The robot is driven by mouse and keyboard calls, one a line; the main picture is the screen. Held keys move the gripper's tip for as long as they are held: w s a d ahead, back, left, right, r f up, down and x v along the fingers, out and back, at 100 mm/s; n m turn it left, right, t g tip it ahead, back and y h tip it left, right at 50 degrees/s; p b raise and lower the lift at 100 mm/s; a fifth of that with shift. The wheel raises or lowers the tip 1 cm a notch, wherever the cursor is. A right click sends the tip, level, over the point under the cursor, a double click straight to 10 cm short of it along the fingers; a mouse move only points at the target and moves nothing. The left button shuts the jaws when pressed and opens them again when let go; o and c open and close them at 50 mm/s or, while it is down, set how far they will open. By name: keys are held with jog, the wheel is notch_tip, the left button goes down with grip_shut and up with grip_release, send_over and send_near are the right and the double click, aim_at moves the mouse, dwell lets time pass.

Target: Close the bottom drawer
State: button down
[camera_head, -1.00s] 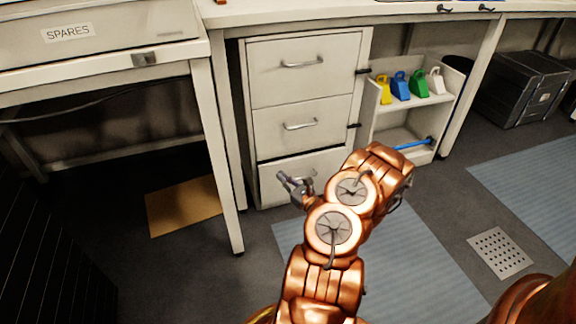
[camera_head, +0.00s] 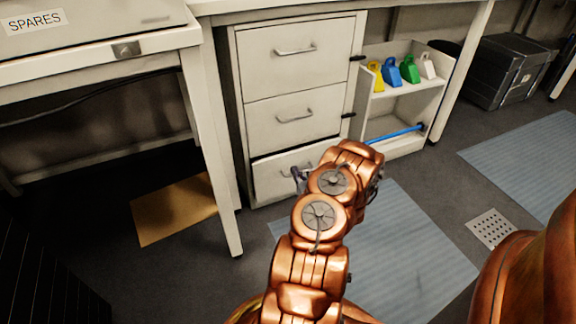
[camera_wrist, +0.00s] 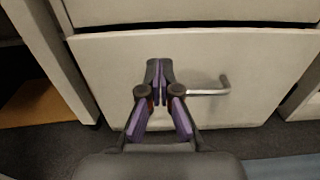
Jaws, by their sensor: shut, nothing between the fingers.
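The bottom drawer (camera_head: 281,178) is the lowest of three pale drawers in a cabinet under the counter. A dark gap shows along its top edge in the head view, so its front looks slightly proud of the cabinet. Its front (camera_wrist: 255,75) fills much of the wrist view, with a silver bar handle (camera_wrist: 222,88) right of the fingers. My gripper (camera_wrist: 158,66) is shut and empty, its fingertips over the drawer front just left of the handle. I cannot tell whether they touch it. In the head view my gripper (camera_head: 298,180) is partly hidden behind my copper arm.
A white table leg (camera_head: 218,190) stands close on the left. An open shelf (camera_head: 395,103) with coloured containers is right of the cabinet. A blue mat (camera_head: 405,255) and a floor grate (camera_head: 491,229) lie on the right. A yellow-brown board (camera_head: 172,208) lies left.

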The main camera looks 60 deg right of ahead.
aim_at(286, 157)
jog(key=shift+b+x, duration=1.1)
jog(key=shift+x, duration=2.25)
